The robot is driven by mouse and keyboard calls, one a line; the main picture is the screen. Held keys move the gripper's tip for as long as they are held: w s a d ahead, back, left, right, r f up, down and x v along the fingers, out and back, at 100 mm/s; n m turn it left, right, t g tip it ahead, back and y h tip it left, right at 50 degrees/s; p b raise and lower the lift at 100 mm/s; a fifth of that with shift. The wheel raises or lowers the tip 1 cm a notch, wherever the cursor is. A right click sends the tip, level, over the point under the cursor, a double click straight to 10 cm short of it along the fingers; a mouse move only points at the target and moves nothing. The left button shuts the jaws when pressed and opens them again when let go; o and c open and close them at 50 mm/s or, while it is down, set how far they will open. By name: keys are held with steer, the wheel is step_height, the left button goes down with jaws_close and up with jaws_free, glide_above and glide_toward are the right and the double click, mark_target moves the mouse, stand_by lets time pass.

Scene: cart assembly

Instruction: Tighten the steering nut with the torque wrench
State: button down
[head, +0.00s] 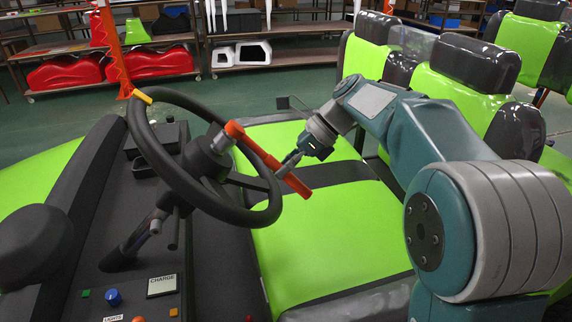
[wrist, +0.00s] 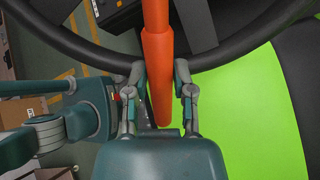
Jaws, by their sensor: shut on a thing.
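The orange torque wrench (head: 262,152) lies across the steering wheel (head: 157,165). Its head is at the wheel's hub (head: 206,155), and its handle reaches past the rim toward the green seat. My gripper (head: 284,168) is shut on the wrench handle near the rim. In the wrist view my gripper (wrist: 160,72) has one finger on each side of the orange handle (wrist: 158,50), whose end points back toward the palm. The steering nut cannot be made out; the wrench head covers the hub's centre, and the wrist view cuts the head off.
The wheel rim passes close to my fingers. The green seat (head: 325,235) lies beneath the handle, with seat backs (head: 440,95) behind my arm. A dashboard with a charge display (head: 162,285) is at the lower left. Shelves with red parts (head: 150,62) stand far back.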

steer(key=shift+s+a+f, duration=0.15)
steer(key=shift+a+f, duration=0.3)
steer(key=shift+a, duration=0.05)
stand_by(0.4)
steer(key=shift+s+a+r+m, duration=0.1)
steer(key=shift+s+r+m, duration=0.2)
steer(key=shift+s+m, duration=0.35)
steer(key=shift+s+a+r+m, duration=0.1)
steer(key=shift+s+r+m, duration=0.15)
steer(key=shift+s+m, duration=0.4)
steer(key=shift+s+a+r+m, duration=0.1)
steer(key=shift+s+r+m, duration=0.2)
steer(key=shift+s+m, duration=0.35)
steer(key=v, duration=0.5)
steer(key=shift+w+d, duration=0.1)
steer(key=shift+w, duration=0.05)
